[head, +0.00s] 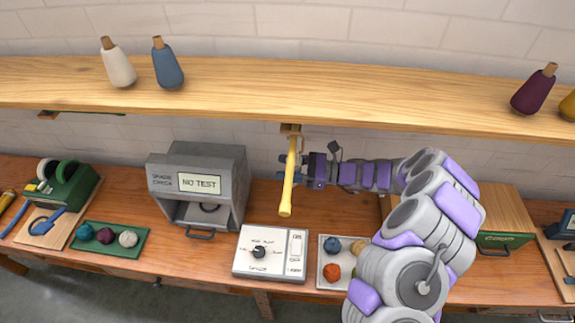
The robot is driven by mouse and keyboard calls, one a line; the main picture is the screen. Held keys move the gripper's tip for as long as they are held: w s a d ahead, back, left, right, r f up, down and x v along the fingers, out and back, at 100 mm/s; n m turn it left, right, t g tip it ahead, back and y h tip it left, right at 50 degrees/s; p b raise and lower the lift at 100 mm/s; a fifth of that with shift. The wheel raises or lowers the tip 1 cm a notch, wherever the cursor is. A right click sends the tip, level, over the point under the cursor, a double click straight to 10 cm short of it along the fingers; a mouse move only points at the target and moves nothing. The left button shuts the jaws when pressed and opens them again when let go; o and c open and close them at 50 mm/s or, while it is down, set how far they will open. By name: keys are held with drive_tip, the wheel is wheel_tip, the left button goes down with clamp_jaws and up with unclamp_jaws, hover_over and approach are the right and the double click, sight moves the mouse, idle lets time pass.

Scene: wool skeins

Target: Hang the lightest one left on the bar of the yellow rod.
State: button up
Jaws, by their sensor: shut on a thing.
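The yellow rod (287,190) sticks out from a wooden bracket under the shelf, and its round end points toward me. My gripper (303,172) reaches in from the right at the rod's middle. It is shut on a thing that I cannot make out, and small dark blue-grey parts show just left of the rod. Whether they are fingertips or the held thing, I cannot tell. A green tray (78,245) holds a teal ball (84,232), a maroon ball (105,235) and a pale grey ball (128,239). A white tray (322,283) holds a blue ball (332,245), an orange ball (332,272) and a tan ball, partly hidden by my arm.
The wooden shelf (230,85) runs above, with white (119,66), blue (168,66) and purple (533,92) cones. On the bench stand a grey box marked "NO TEST" (198,185), a white scale-like device with a knob (270,252) and a green-fronted wooden box (505,242).

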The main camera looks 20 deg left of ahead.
drive_tip(key=shift+a+f, duration=0.2)
drive_tip(key=shift+a, duration=0.1)
drive_tip(key=o, duration=1.2)
drive_tip(key=shift+d, duration=0.15)
drive_tip(key=p+v, duration=0.1)
drive_tip(key=v, duration=1.6)
drive_tip(key=shift+w+d+p, duration=0.15)
drive_tip(key=shift+d+p, duration=0.1)
drive_tip(key=shift+p, duration=0.1)
